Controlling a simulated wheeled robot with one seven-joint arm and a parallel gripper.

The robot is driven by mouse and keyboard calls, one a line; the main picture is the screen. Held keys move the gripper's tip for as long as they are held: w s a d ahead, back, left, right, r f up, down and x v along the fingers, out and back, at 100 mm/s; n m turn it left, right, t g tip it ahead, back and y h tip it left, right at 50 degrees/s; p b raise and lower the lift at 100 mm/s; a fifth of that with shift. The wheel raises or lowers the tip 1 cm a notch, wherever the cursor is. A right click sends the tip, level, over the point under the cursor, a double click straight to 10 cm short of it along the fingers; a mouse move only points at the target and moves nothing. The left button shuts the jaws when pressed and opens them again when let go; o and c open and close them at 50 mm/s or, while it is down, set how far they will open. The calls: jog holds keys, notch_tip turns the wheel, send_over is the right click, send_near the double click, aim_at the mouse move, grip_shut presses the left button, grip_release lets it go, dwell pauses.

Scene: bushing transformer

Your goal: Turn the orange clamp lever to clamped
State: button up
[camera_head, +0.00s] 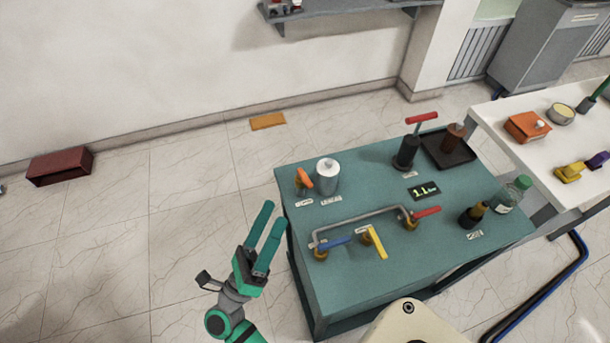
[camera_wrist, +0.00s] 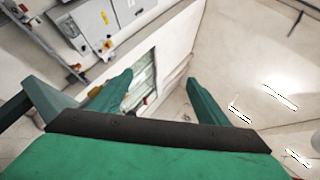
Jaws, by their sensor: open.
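The orange clamp lever (camera_head: 305,178) stands near the far left corner of the teal bench (camera_head: 350,284), beside a light grey cylinder (camera_head: 327,175). Small labels lie on the bench in front of them, too small to read. My gripper (camera_head: 268,222) is open and empty, left of the bench and nearer to me than the lever. Its two green fingers point up and are apart from the lever. In the wrist view my gripper (camera_wrist: 160,95) shows its fingers spread with nothing between them. I cannot make out the lever in the wrist view.
A grey pipe with a blue handle (camera_head: 333,243), a yellow handle (camera_head: 378,243) and a red handle (camera_head: 427,211) crosses the bench. A red-handled pump (camera_head: 407,150), a dark tray (camera_head: 449,148) and bottles stand to the right. A white table (camera_head: 535,150) adjoins.

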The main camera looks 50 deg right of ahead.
aim_at(302, 178)
jog(key=w+d+f+m+g+y, duration=0.4)
jog(key=w+m+g+y, duration=0.5)
jog(key=m, duration=0.6)
jog(key=shift+g+h, duration=0.7)
jog(key=x, duration=0.8)
jog(key=r+x, duration=0.1)
jog(key=x, duration=0.3)
jog(key=shift+s+r, duration=0.1)
jog(key=shift+s, duration=0.35)
jog(key=c, duration=1.1)
